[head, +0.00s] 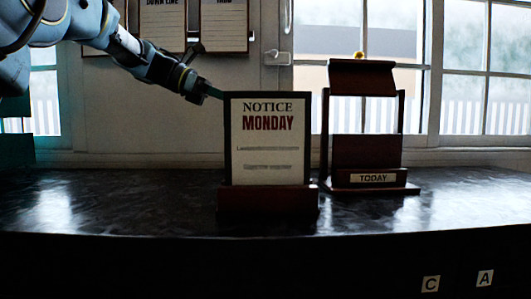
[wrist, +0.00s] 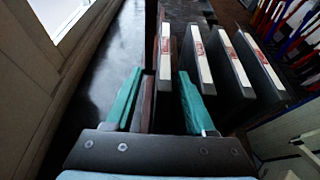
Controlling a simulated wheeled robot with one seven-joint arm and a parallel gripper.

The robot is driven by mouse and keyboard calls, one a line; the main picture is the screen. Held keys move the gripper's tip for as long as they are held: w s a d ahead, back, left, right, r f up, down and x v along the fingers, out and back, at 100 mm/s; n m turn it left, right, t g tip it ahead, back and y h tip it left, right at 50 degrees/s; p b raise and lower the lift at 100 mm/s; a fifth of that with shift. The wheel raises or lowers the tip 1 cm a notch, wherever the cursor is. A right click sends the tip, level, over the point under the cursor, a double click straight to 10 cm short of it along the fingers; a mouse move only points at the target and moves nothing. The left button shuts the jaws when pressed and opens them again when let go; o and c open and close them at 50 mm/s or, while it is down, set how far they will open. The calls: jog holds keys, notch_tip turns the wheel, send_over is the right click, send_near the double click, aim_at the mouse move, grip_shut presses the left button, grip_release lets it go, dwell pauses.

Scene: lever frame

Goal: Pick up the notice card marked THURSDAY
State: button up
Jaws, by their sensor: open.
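A black-framed notice card reading NOTICE MONDAY (head: 264,150) stands upright in a dark red wooden holder (head: 267,201) on the counter, facing the head camera. Any cards behind it are hidden there. In the wrist view several dark cards stand in a row, with white top edges bearing red lettering too small to read; the leftmost card (wrist: 165,55) is closest to my gripper (wrist: 160,82). My gripper is open, its teal fingers either side of a brown upright piece and the near end of that leftmost card. In the head view my gripper (head: 215,93) is at the MONDAY card's upper left, partly hidden.
A wooden stand marked TODAY (head: 373,178) stands right of the holder, with an empty-looking upright frame. Windows and a wall with hanging boards (head: 224,25) lie behind. The dark counter (head: 110,205) is clear to the left. Blue and red rods (wrist: 290,25) show at the wrist view's upper right.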

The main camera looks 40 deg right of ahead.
jog(key=shift+a+x, duration=0.2)
jog(key=shift+x, duration=2.65)
jog(key=shift+s+f, duration=0.15)
jog(key=shift+f, duration=0.05)
grip_shut()
